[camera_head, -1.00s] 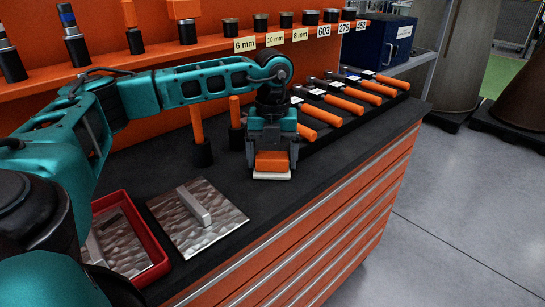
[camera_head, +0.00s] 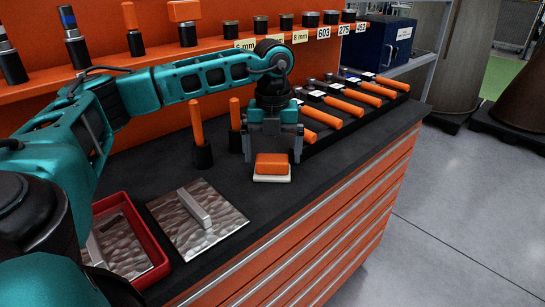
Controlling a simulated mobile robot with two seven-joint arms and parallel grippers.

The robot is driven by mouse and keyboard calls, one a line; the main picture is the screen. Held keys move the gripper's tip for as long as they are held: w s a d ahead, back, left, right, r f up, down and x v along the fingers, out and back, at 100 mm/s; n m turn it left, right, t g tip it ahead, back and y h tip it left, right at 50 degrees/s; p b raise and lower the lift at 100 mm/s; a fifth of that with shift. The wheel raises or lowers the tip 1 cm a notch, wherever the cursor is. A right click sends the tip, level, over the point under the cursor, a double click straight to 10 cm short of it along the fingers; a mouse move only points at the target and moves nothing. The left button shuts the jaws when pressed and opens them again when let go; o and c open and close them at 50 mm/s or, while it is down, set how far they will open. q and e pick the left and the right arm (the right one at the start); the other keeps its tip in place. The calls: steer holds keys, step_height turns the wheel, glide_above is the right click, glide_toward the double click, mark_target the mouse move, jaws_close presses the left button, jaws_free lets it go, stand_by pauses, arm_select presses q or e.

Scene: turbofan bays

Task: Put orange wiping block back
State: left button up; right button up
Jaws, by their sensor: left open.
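The orange wiping block (camera_head: 272,164), with a white pad under it, rests on the dark bench top (camera_head: 232,173) near the front edge. My left gripper (camera_head: 272,152) is open just above and behind the block, its fingers apart on either side. A gap seems to show between the fingers and the block. My right gripper is not in view.
A metal plate with a bar handle (camera_head: 205,222) lies left of the block. A red tray (camera_head: 160,262) holds another plate. Orange-handled tools (camera_head: 345,106) lie in a rack at right. Upright orange-handled tools (camera_head: 197,125) stand behind. A labelled orange shelf (camera_head: 215,42) runs along the back.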

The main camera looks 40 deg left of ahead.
mark_target(273, 155)
arm_select(q)
step_height(273, 155, up, 10)
steer(key=shift+p, duration=0.45)
stand_by(0.3)
